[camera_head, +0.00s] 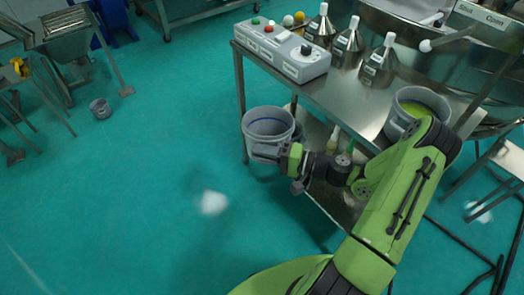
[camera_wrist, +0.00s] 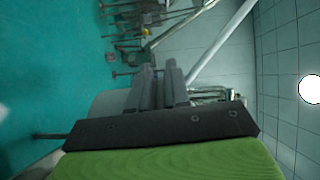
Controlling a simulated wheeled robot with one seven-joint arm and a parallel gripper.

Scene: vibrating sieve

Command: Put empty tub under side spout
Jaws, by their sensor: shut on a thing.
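A grey tub (camera_head: 250,131) with a blue line around its inside wall looks empty and hangs upright off the left end of the steel table. My gripper (camera_head: 267,152) is shut on the tub's near side and holds it clear of the floor. In the wrist view the gripper's fingers (camera_wrist: 160,85) are close together, with the pale tub wall (camera_wrist: 108,104) partly hidden behind them. A metal chute-like stand (camera_head: 66,24) is at the far left; I cannot tell whether it has the side spout.
The steel table (camera_head: 335,92) carries a control box (camera_head: 282,52), several metal funnels (camera_head: 378,62) and a tub with yellow-green contents (camera_head: 405,122). A small grey tub (camera_head: 100,109) is on the floor at far left. The green floor (camera_head: 150,190) between is clear.

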